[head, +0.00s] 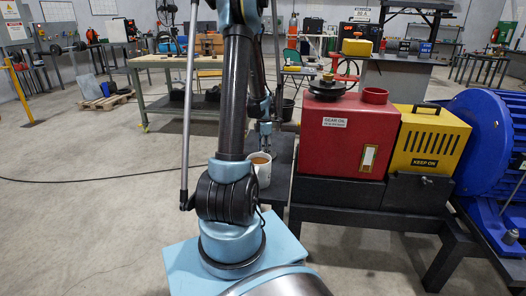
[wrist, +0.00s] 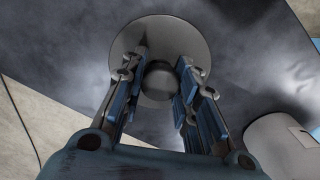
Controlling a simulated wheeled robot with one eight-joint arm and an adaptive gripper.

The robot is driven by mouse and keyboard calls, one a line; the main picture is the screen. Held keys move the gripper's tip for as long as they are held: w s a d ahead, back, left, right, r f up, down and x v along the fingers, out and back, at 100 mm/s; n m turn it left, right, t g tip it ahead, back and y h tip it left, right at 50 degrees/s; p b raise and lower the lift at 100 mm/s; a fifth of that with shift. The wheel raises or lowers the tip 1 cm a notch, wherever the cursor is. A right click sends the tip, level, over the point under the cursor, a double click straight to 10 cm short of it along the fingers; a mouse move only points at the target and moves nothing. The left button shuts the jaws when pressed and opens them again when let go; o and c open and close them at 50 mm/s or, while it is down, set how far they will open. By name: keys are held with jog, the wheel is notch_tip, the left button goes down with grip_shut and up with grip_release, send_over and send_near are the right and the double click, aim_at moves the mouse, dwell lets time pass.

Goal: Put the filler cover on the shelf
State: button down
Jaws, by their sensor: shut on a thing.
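The filler cover (wrist: 160,30) is a round grey disc with a knob, seen from above in the wrist view. My gripper (wrist: 159,82) is shut on its knob. The dark grey shelf (wrist: 60,58) lies below the cover, and I cannot tell whether they touch. In the head view the shelf (head: 281,180) is beside the red gear oil box. My gripper (head: 265,140) is over it there, just behind a white mug. The cover is hidden in that view.
The white mug (head: 264,178) with brown liquid stands on the shelf; it also shows in the wrist view (wrist: 280,145). The red gear oil box (head: 345,140) with an open red filler ring (head: 375,95) stands to the right, beside a yellow guard (head: 430,140).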

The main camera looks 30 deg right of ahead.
jog(key=c, duration=1.2)
grip_release()
jog(key=shift+c, duration=0.2)
notch_tip(320, 180, up, 12)
jog(key=s+a+r+m, duration=0.2)
jog(key=a, duration=0.4)
jog(key=s+a+r+m, duration=0.1)
jog(key=s+a+r, duration=0.15)
jog(key=a, duration=0.35)
jog(key=s+a+m+t, duration=0.2)
jog(key=s+a+m, duration=0.5)
jog(key=s+a, duration=0.75)
jog(key=s+a+f+m, duration=0.4)
jog(key=s+a+f, duration=0.2)
jog(key=a, duration=0.1)
jog(key=shift+s+a+f+m, duration=0.2)
jog(key=shift+s+m, duration=0.1)
jog(key=shift+m, duration=0.1)
